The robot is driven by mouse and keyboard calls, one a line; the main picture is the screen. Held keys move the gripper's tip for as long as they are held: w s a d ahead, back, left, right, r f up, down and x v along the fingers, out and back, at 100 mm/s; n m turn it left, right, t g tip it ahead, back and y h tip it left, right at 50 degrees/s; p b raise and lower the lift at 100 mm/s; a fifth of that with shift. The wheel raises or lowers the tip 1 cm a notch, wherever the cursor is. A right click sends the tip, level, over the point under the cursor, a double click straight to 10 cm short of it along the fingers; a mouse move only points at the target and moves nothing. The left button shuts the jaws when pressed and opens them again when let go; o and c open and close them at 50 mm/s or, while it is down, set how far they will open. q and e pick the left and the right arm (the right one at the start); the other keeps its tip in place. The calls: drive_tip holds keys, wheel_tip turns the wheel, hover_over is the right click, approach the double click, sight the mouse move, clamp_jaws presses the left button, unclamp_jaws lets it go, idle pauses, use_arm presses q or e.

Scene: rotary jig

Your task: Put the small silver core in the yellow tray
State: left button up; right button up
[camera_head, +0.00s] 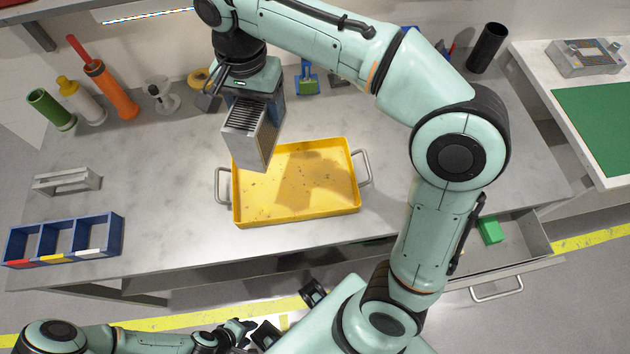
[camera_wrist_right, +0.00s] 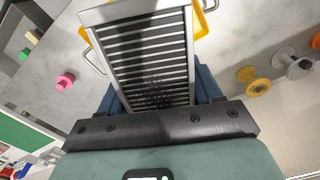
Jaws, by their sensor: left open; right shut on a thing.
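The silver core (camera_head: 256,135) is a grey box with a slatted face. My right gripper (camera_head: 262,97) is shut on its upper end and holds it over the left back part of the yellow tray (camera_head: 297,215). The core hides that corner of the tray, and I cannot tell whether its lower end touches it. In the right wrist view the core (camera_wrist_right: 145,45) sits between the blue fingers, with yellow tray rim (camera_wrist_right: 203,22) showing beside it. The rest of the tray holds only dark specks and a shadow. My left gripper (camera_head: 250,334) is open and empty at the bottom edge.
A blue three-part bin (camera_head: 65,239) and a grey bracket (camera_head: 67,181) are at left. Several coloured cylinders (camera_head: 110,90) stand at the back left. A drawer with a green block (camera_head: 490,231) is open at right.

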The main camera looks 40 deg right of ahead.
drive_tip(key=shift+s+d, duration=0.2)
drive_tip(key=shift+d+f, duration=0.1)
drive_tip(key=shift+f, duration=0.25)
use_arm(q)
drive_tip(key=shift+s+d+f+b, duration=0.1)
drive_tip(key=shift+s+f+b, duration=0.2)
drive_tip(key=shift+f+b, duration=0.45)
drive_tip(key=shift+s+d+f+b, duration=0.1)
drive_tip(key=shift+s+f+b, duration=0.25)
drive_tip(key=shift+f+b, duration=0.35)
drive_tip(key=shift+s+f+b, duration=0.3)
drive_tip(key=shift+f+b, duration=0.3)
drive_tip(key=shift+f, duration=0.25)
use_arm(e)
drive_tip(key=shift+f, duration=9.6)
use_arm(q)
drive_tip(key=shift+f, duration=0.1)
use_arm(e)
drive_tip(key=shift+f, duration=0.1)
drive_tip(key=shift+f, duration=0.1)
drive_tip(key=o, duration=1.3)
